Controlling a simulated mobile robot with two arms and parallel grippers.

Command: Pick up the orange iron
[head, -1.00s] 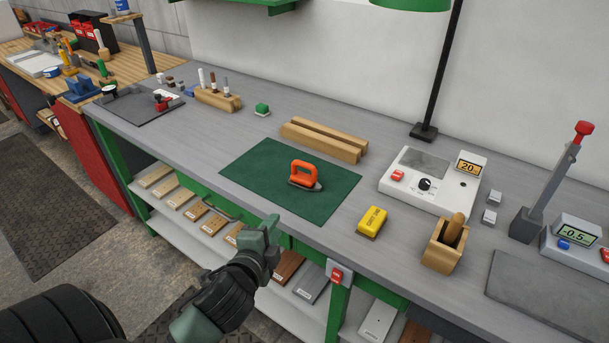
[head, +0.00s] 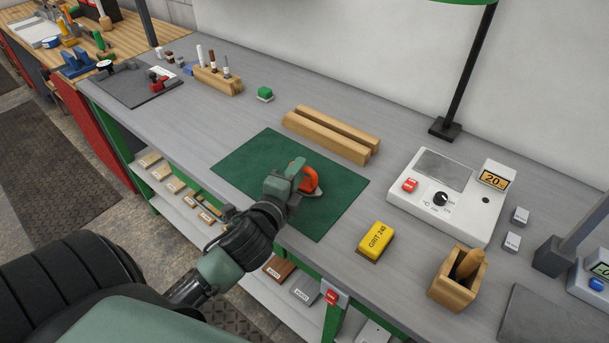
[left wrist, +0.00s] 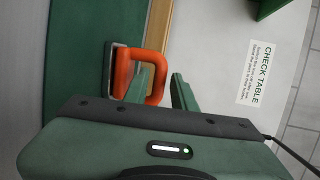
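The orange iron (head: 312,182) sits on the green mat (head: 252,157), with its grey sole plate down and its handle partly hidden behind my left gripper (head: 292,180). In the left wrist view, the iron's orange loop handle (left wrist: 154,58) shows ahead of the gripper. My left gripper (left wrist: 160,82) is open there. One green finger overlaps the loop and the other is just past the handle's outer bar, with a gap between them. I cannot tell whether either finger touches the handle. My right gripper is not in view.
A yellow block (head: 376,241) lies right of the mat, near a wooden box (head: 457,279) and a white control unit (head: 446,195). Two wooden bars (head: 331,134) lie behind the mat. A red switch (head: 332,297) is on the bench's front edge.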

